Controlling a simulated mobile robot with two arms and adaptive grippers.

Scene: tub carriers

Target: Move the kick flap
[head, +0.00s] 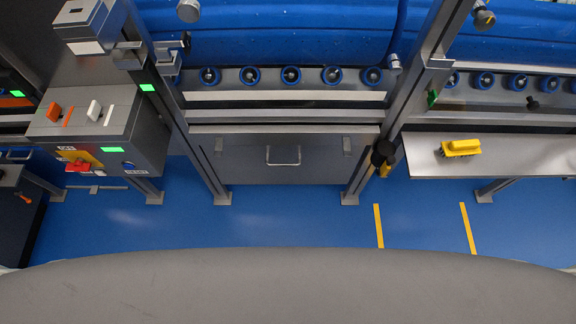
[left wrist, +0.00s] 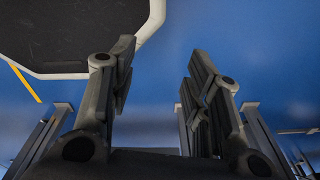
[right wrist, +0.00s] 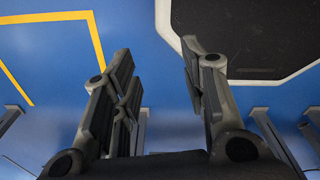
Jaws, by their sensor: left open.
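The likely kick flap is a grey panel (head: 245,165) low between two metal posts, below the blue tub carrier line. It has a small bar handle (head: 284,156) in its middle and appears closed, hanging flat. My left gripper (left wrist: 160,78) is open and empty above the blue floor in the left wrist view. My right gripper (right wrist: 160,78) is open and empty in the right wrist view. Neither gripper shows in the head view, and the flap cannot be made out in either wrist view.
A control box (head: 100,130) with switches and a red knob stands left of the panel. A steel shelf (head: 520,157) with a yellow brush (head: 460,148) is on the right. Blue floor (head: 240,225) with yellow lines is free in front.

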